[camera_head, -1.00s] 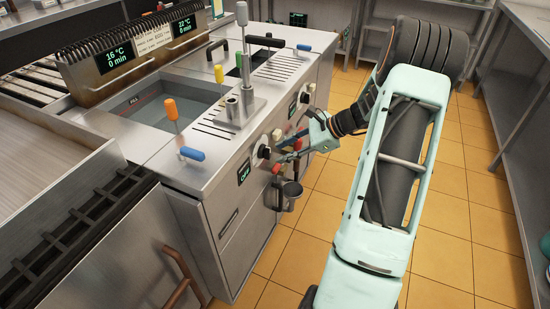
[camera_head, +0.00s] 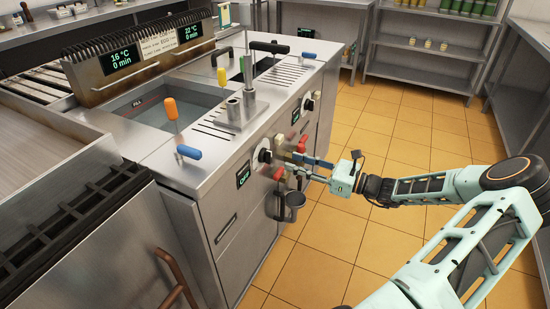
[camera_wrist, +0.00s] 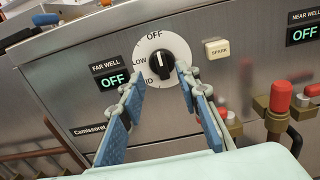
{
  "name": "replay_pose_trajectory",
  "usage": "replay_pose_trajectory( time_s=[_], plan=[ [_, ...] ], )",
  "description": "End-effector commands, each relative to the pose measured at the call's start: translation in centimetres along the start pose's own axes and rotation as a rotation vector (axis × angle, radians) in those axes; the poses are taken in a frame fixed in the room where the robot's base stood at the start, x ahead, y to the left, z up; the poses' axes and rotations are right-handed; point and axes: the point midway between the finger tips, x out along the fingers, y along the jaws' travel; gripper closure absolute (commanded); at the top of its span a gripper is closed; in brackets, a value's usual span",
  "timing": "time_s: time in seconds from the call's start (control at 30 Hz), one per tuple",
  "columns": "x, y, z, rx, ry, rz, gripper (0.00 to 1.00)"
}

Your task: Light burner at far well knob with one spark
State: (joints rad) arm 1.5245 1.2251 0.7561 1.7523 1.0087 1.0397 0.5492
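The far well knob (camera_wrist: 161,64) is black on a white dial in the wrist view, its white mark pointing up toward OFF. The display to its left (camera_wrist: 110,80) reads FAR WELL, OFF. A cream SPARK button (camera_wrist: 217,48) is to the right of the dial. In the head view the knob (camera_head: 265,155) is on the cooker's front. My gripper (camera_wrist: 160,76) is open in the wrist view, its blue fingers on either side of the knob's lower part. I cannot tell whether they touch it. My gripper also shows in the head view (camera_head: 298,163), facing the panel.
Red-capped valves (camera_wrist: 281,97) stick out to the right of my fingers. A blue handle (camera_head: 189,152) is on the counter's edge. The tiled floor (camera_head: 310,265) is clear.

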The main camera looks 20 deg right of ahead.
Motion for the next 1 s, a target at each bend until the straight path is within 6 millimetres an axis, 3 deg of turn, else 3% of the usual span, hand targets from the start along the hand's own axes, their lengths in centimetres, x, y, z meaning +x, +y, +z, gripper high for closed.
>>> replay_pose_trajectory(
  time_s=[0.2, 0.4, 0.8, 1.0],
  plan=[
    [4.4, 0.1, -0.2, 0.0, 0.0, 0.002, 0.7],
    [7.0, 0.0, -0.2, -0.001, 0.001, 0.001, 0.7],
    [7.8, 0.0, -0.1, -0.001, 0.003, -0.001, 0.7],
    [7.8, 0.0, -0.1, -0.001, 0.003, -0.001, 0.91]
  ],
)
